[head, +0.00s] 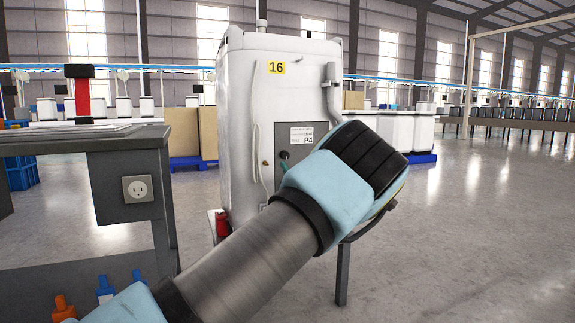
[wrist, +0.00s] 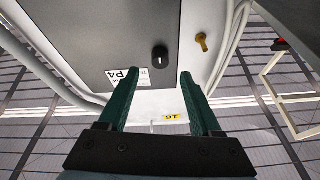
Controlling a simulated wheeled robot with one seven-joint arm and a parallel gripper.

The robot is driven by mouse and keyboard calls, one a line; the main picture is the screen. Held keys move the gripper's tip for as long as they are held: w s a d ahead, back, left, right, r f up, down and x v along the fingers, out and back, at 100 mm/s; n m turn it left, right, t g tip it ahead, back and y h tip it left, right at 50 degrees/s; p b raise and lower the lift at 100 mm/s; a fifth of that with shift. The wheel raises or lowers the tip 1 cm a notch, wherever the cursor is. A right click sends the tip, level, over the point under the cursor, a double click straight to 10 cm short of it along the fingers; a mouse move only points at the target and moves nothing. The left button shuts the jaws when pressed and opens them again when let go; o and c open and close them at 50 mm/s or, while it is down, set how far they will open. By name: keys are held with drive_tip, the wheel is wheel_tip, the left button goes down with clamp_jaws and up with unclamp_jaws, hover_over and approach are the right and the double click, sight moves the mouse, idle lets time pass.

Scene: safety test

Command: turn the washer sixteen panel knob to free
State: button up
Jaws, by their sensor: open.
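Washer sixteen (head: 235,110) is a tall white cabinet with a yellow 16 label, which also shows in the wrist view (wrist: 170,115). Its grey panel (wrist: 95,30) carries a white P4 label (wrist: 123,78) and a round black knob (wrist: 160,55). A small light mark shows on the knob; its exact setting cannot be read. My gripper (wrist: 159,78) is open, its two dark green fingers apart. In the wrist view the knob appears between and just beyond the fingertips, with no visible contact. In the head view my arm hides most of the gripper and part of the panel.
A brass-coloured lever (wrist: 202,42) sits beside the panel in the wrist view, near white hoses (wrist: 232,35). A grey workbench (head: 85,141) stands at the left in the head view. A red cylinder (head: 222,224) is low beside the washer. Open floor (head: 470,240) lies to the right.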

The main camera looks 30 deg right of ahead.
sight(286, 157)
drive_tip(key=b+x, duration=0.1)
drive_tip(key=x, duration=0.4)
drive_tip(key=shift+w+r, duration=0.1)
drive_tip(key=shift+w, duration=0.2)
drive_tip(key=shift+c, duration=0.3)
clamp_jaws()
